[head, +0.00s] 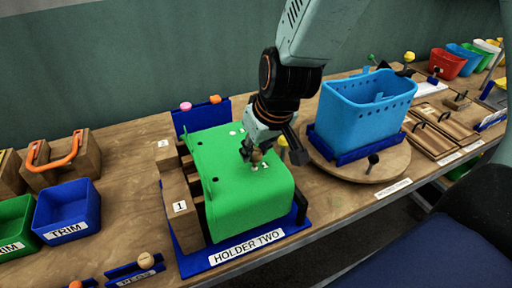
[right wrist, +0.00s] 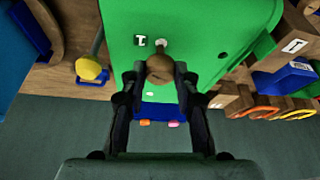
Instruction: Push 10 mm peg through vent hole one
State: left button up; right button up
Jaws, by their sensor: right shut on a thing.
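A green moulded part (head: 230,195) sits in the blue holder labelled HOLDER TWO (head: 213,262). Small dark holes and white marks show on its top face. My right gripper (head: 254,155) is over the right part of this face, shut on the round brown knob of a peg (right wrist: 160,68). In the right wrist view a short pale piece shows just beyond the knob, beside a small white-and-dark mark (right wrist: 140,40) on the green part. Whether the peg tip is in a hole or only against the surface, I cannot tell. My left gripper is not in view.
A blue basket (head: 350,115) stands on a round wooden turntable (head: 385,165) at the right. A yellow-knobbed peg (right wrist: 90,68) stands close to the green part. Wooden blocks (head: 180,207) line its left side. Blue TRIM bin (head: 66,212) is at the left.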

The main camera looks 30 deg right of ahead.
jog(key=shift+s+a+r, duration=0.15)
jog(key=shift+s+a, duration=0.05)
jog(key=shift+s, duration=0.05)
jog(key=shift+w+d, duration=0.2)
jog(key=shift+w, duration=0.1)
jog(key=shift+s+a, duration=0.1)
jog(key=shift+s+a, duration=0.1)
jog(key=shift+s, duration=0.1)
jog(key=shift+w, duration=0.2)
jog(key=shift+s, duration=0.2)
jog(key=shift+w, duration=0.15)
dwell(0.4)
